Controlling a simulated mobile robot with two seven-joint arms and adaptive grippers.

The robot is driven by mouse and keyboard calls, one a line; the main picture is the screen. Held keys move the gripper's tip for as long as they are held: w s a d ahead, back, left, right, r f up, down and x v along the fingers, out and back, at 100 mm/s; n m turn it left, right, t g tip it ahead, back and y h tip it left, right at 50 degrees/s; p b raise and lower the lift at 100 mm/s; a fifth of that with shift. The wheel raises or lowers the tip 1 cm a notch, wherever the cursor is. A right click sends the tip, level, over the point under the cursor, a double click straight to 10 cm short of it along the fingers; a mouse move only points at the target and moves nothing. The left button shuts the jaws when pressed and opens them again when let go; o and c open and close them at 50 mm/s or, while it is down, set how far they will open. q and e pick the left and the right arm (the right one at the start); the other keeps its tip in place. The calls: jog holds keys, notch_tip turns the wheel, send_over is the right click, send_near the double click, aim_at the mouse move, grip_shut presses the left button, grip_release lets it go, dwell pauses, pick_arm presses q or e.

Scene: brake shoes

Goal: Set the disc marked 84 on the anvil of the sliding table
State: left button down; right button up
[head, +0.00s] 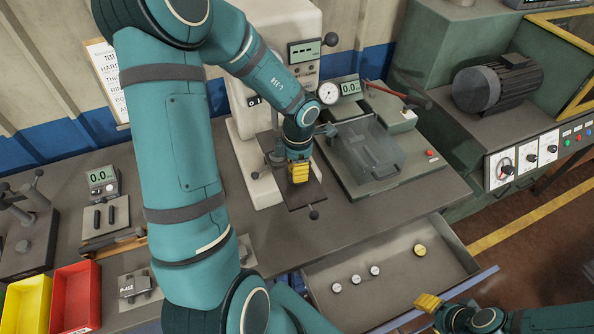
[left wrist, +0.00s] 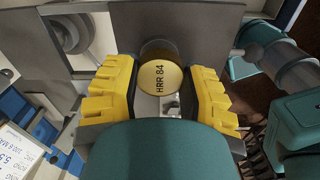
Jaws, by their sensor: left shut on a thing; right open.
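The disc marked 84 (left wrist: 160,78) shows its brass-coloured face, lettered "HRR 84", between the yellow fingers of my left gripper (left wrist: 160,92), which is shut on it. In the head view my left gripper (head: 299,172) points down over the dark sliding table (head: 308,198) at the foot of the pale testing machine. The gripper hides the disc and the anvil there, so I cannot tell whether they touch. My right gripper (head: 428,302) is open and empty, low at the right, near the drawer's front edge.
An open drawer (head: 400,285) holds several small discs, including a yellow one (head: 421,250). A device with a clear cover (head: 368,150) stands right of the sliding table. Red (head: 76,296) and yellow (head: 27,303) bins stand at the lower left. My left arm covers much of the bench.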

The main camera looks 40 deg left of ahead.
pick_arm(q)
jog(key=shift+f, duration=0.95)
jog(key=shift+f, duration=0.1)
jog(key=c, duration=0.5)
grip_release()
notch_tip(320, 180, up, 12)
jog(key=shift+w+r+p, duration=0.15)
jog(key=shift+p, duration=0.2)
